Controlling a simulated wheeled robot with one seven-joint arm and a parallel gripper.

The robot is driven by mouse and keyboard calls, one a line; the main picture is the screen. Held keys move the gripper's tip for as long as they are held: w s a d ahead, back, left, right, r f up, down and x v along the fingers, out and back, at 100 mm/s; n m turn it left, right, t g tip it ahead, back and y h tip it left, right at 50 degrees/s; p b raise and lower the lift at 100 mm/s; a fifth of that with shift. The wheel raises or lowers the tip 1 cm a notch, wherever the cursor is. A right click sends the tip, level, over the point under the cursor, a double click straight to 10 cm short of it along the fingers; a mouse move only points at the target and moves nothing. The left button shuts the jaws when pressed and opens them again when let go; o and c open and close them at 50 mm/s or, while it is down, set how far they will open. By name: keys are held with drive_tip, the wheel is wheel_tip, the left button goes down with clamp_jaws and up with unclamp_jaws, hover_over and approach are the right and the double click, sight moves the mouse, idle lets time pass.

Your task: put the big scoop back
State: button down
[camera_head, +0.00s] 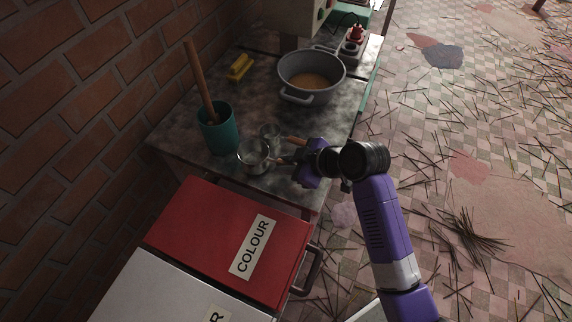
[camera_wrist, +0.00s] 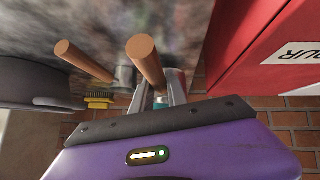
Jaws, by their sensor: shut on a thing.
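The big scoop (camera_head: 253,157) has a round metal bowl, near the front of the dark worktop in the head view. Its wooden handle (camera_wrist: 146,58) points toward the camera in the wrist view, between my fingers. My gripper (camera_head: 287,160) is shut on this handle, to the right of the bowl; it also shows in the wrist view (camera_wrist: 160,92). I cannot tell whether the bowl touches the worktop. A smaller scoop (camera_head: 270,131) lies just behind, apart from my fingers; its wooden handle shows in the wrist view (camera_wrist: 82,60).
A teal pot (camera_head: 219,133) with a wooden stick stands to the left. A grey basin (camera_head: 297,90) of brown material and a yellow brush (camera_head: 239,68) are behind. A red bin (camera_head: 195,232) marked COLOUR is in front. A brick wall bounds the left.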

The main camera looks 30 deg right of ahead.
drive_tip(key=shift+f, duration=0.55)
drive_tip(key=shift+f, duration=0.2)
drive_tip(key=c, duration=1.3)
unclamp_jaws()
drive_tip(key=shift+r, duration=0.1)
